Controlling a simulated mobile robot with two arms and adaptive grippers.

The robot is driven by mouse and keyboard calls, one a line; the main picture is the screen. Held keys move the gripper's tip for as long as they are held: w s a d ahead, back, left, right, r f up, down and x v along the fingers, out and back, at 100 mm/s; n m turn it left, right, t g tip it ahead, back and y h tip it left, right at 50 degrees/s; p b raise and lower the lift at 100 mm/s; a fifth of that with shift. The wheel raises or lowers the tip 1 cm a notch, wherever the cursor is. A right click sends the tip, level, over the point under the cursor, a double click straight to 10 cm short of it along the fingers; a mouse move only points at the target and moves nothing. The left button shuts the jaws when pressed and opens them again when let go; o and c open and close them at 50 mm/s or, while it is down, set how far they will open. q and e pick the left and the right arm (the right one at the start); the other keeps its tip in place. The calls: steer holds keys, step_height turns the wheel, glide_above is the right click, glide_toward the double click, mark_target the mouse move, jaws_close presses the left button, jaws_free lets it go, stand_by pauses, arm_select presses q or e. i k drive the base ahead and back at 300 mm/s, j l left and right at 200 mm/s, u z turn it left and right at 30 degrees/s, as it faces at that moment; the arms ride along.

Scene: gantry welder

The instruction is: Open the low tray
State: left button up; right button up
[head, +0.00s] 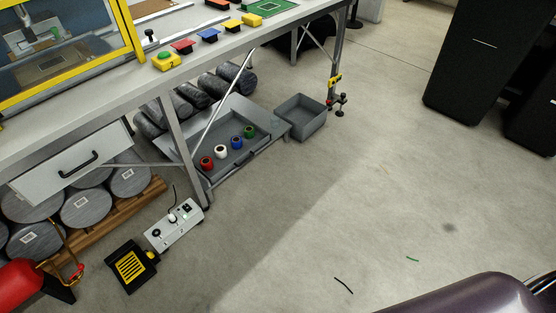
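A low grey tray (238,159) sits close to the floor under the workbench. Its inside is visible from above. Red (206,163), white (221,152), blue (237,142) and green (249,132) spool-like pieces stand in a row near its front. A bench leg and a diagonal brace cross in front of its left part. I cannot tell how far it is pulled out. Neither of my grippers is in view.
Dark cylinders (236,76) lie behind the tray. A grey open bin (301,117) stands at its right. A bench drawer (72,163), control box (175,226), foot pedal (131,267) and red cylinder (22,287) are left. Open concrete floor lies right.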

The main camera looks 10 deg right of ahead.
mark_target(232, 124)
steer(key=i+l+u, duration=0.5)
steer(key=i+l, duration=0.4)
steer(key=i, duration=0.1)
